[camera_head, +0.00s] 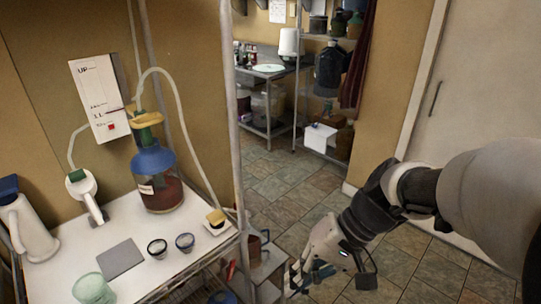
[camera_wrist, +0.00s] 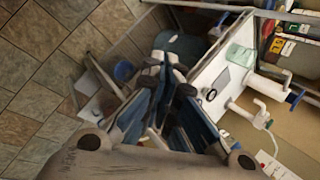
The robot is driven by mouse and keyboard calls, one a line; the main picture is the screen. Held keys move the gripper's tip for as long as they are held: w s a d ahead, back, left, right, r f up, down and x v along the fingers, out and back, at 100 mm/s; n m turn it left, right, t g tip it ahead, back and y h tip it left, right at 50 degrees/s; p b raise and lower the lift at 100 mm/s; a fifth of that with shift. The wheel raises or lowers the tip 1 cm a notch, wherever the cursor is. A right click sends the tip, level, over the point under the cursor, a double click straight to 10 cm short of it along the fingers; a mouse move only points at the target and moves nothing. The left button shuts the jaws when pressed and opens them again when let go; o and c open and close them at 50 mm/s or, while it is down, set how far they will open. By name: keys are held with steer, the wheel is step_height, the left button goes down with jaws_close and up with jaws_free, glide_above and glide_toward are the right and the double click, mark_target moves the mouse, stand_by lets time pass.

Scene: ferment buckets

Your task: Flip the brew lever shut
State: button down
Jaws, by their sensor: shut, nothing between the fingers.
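A blue-topped bottle (camera_head: 156,170) with dark reddish liquid stands on the white table in the head view. A yellow handle-like piece (camera_head: 145,119) sits over the green fitting at its neck, roughly level. I cannot tell which part is the brew lever. My gripper (camera_head: 297,279) is right of the table, low over the floor, apart from the bottle. In the wrist view my gripper (camera_wrist: 166,72) has its fingers together and empty.
The white table (camera_head: 190,250) holds a white jug (camera_head: 30,230), a white piece with a green top (camera_head: 83,192), a grey pad (camera_head: 119,258), a green cup (camera_head: 93,289) and small bowls. A metal post (camera_head: 232,110) stands at the table's right edge. Tiled floor is open beyond.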

steer(key=w+a+f+m+y+p, duration=0.1)
steer(key=w+a+f+y, duration=0.15)
steer(key=w+f, duration=0.25)
steer(key=w+a+f+m+t+y, duration=0.1)
steer(key=w+a+f+y, duration=0.1)
steer(key=w+f+y, duration=0.3)
steer(key=w+a+f+m+y+p, duration=0.1)
steer(key=w+a+f, duration=0.1)
steer(key=w+f, duration=0.3)
steer(key=m+t+y, duration=0.2)
steer(key=m+t, duration=0.2)
steer(key=t, duration=0.1)
glide_toward(229, 269)
steer(key=w+d+r, duration=0.2)
steer(key=w+d, duration=0.1)
steer(key=d, duration=0.1)
step_height(229, 269, down, 9)
steer(key=d+m+t, duration=0.2)
steer(key=t, duration=0.2)
steer(key=shift+s+m, duration=0.2)
steer(key=shift+m, duration=0.1)
steer(key=shift+r, duration=0.15)
steer(key=w+a+r+b, duration=0.1)
steer(key=a+r, duration=0.1)
steer(key=a, duration=0.9)
steer(key=shift+w, duration=0.3)
